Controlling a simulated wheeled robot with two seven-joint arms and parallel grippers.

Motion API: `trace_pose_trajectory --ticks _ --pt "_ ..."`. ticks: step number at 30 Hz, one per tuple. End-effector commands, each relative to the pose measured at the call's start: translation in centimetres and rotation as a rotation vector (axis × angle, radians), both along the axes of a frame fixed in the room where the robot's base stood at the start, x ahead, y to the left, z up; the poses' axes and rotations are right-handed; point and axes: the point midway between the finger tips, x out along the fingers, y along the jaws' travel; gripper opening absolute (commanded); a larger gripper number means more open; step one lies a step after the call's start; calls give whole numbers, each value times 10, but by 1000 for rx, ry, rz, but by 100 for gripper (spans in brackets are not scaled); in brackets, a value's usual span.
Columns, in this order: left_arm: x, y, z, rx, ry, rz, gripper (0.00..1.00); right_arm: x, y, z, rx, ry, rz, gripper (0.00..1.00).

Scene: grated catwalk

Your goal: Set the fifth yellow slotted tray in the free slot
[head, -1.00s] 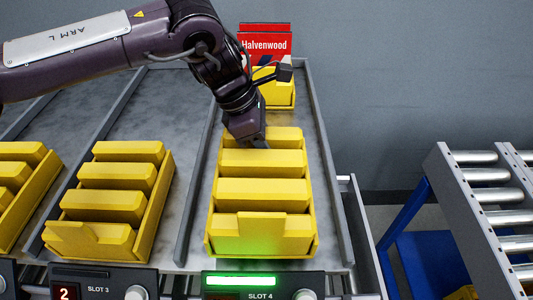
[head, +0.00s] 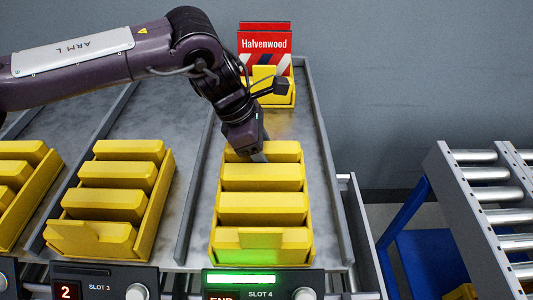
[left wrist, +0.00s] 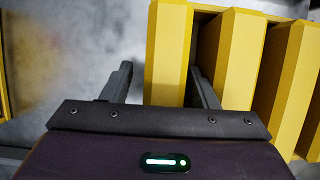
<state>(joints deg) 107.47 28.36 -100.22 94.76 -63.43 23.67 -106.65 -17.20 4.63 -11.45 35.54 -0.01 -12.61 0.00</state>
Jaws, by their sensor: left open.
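A yellow slotted tray (head: 262,209) lies in the lane above the SLOT 4 panel (head: 262,283), its front end close to the panel. My left gripper (head: 258,156) is at the tray's rear end. In the left wrist view, its open fingers (left wrist: 163,84) stand on either side of the tray's rear yellow section (left wrist: 166,50), one outside and one in the gap behind it. I cannot tell whether they touch it. Another yellow tray (head: 276,90) sits farther back in this lane, partly hidden by my arm. My right gripper is not in view.
Yellow trays sit in the SLOT 3 lane (head: 112,190) and at the far left (head: 22,185). Metal dividers separate the lanes. A red Halvenwood sign (head: 264,43) stands at the back. A roller conveyor (head: 490,190) on a blue frame is at the right.

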Motion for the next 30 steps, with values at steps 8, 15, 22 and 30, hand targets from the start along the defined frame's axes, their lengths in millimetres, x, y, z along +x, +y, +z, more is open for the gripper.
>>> trace_pose_trajectory --ticks 8,15,22,30 --pt "1 24 53 -3 -5 3 54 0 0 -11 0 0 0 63" --pt "1 39 90 -2 -2 1 54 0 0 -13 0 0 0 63" --pt "0 44 101 -2 -1 1 54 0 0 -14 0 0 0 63" --pt "0 44 100 -2 0 0 54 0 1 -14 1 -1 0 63"
